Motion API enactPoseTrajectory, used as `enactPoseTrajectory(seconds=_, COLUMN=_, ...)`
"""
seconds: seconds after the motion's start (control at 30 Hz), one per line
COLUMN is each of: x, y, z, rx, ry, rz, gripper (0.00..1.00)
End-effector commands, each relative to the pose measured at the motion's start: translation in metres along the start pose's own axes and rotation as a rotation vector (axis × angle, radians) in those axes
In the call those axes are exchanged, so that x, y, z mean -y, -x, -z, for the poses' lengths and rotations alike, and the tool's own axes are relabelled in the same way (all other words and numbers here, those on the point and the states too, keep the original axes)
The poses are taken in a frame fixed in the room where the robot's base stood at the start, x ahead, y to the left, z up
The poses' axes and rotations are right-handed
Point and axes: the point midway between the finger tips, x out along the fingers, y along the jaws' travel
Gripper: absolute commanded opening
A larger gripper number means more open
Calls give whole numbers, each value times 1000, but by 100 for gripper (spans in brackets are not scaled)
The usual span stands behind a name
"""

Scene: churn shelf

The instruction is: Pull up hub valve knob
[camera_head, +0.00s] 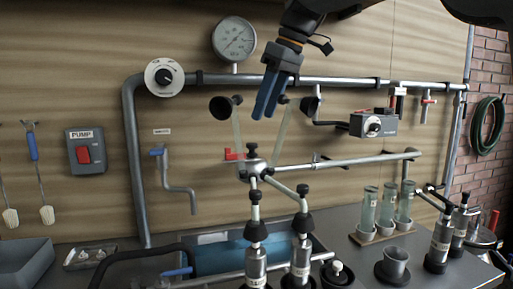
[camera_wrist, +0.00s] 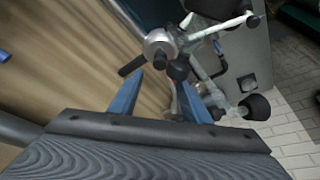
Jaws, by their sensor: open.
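A grey metal hub (camera_head: 257,166) sits on the wall pipework in the middle of the head view, with pipes branching right and down. A small dark knob (camera_head: 252,148) stands on top of it, and a red lever (camera_head: 233,154) is at its left. My gripper (camera_head: 264,110) points down above the hub, its blue fingers apart and empty. It is clear of the knob. In the wrist view, a round metal fitting (camera_wrist: 160,44) and a dark knob (camera_wrist: 178,69) show beyond my open gripper (camera_wrist: 160,84); I cannot tell for sure which is the hub valve knob.
Two black funnels (camera_head: 220,107) (camera_head: 310,104) flank my gripper. A pressure gauge (camera_head: 234,39) and a horizontal pipe (camera_head: 330,82) are behind it. A grey box with a dial (camera_head: 373,126) is at the right.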

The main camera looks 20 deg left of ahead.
Motion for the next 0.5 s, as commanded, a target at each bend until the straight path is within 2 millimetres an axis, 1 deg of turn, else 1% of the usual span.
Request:
enactPoseTrajectory(seconds=0.03, x=-1, y=-5, z=-2, rx=0, ry=0, rz=0, gripper=43)
enactPoseTrajectory(seconds=0.17, x=-1, y=-11, z=-2, rx=1, ry=1, rz=1, gripper=43)
enactPoseTrajectory(seconds=0.23, x=0, y=-18, z=-1, rx=1, ry=2, rz=2, gripper=43)
enactPoseTrajectory(seconds=0.5, x=1, y=-59, z=-1, rx=2, ry=3, rz=3, gripper=43)
